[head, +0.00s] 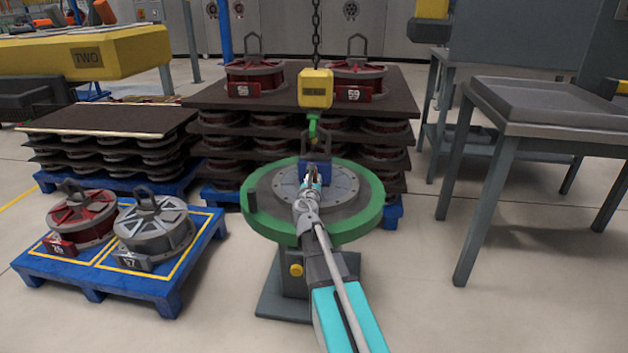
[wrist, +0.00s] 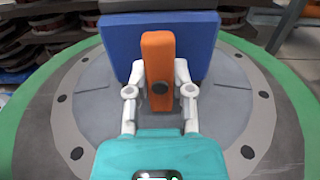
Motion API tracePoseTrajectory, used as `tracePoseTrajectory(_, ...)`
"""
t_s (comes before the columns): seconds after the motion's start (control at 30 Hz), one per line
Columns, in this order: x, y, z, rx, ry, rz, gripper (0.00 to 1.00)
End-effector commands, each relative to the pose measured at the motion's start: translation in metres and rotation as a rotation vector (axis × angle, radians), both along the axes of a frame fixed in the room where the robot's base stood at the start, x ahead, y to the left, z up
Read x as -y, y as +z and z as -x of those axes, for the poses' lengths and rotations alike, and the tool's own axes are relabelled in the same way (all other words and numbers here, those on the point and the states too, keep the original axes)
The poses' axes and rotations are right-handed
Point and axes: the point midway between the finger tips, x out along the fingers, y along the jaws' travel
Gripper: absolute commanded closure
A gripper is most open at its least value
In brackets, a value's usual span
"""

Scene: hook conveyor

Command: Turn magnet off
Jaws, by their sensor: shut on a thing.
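The magnet appears as a blue block (head: 315,168) over the grey disc of a round green-rimmed table (head: 368,222); in the wrist view the blue block (wrist: 205,45) fills the top middle. An orange lever (wrist: 157,50) stands upright in the picture on its near face, with a dark round spot near its lower end. My gripper (wrist: 159,80) is shut on the orange lever, one finger on each side. In the head view my gripper (head: 311,180) reaches the near side of the block and partly hides it. Whether the block touches the disc is not clear.
A yellow hoist (head: 316,88) hangs on a chain above, with a green hook (head: 314,127) over the block. Stacked boards with red reels (head: 255,78) stand behind. A blue pallet (head: 92,278) with two reels is left; a grey table (head: 540,125) is right. Floor between is clear.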

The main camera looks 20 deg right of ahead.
Motion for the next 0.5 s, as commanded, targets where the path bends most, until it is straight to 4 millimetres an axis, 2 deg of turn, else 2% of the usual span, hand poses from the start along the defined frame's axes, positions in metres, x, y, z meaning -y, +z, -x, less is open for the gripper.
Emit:
tracePoseTrajectory(0.03,0.0008,-0.0003,0.0008,0.0,-0.003,0.001,0.64)
tracePoseTrajectory(0.2,0.0003,-0.0002,0.0005,0.0,-0.001,0.0,0.34)
tracePoseTrajectory(0.5,-0.0004,0.0,0.0,0.001,0.0,-0.001,0.34)
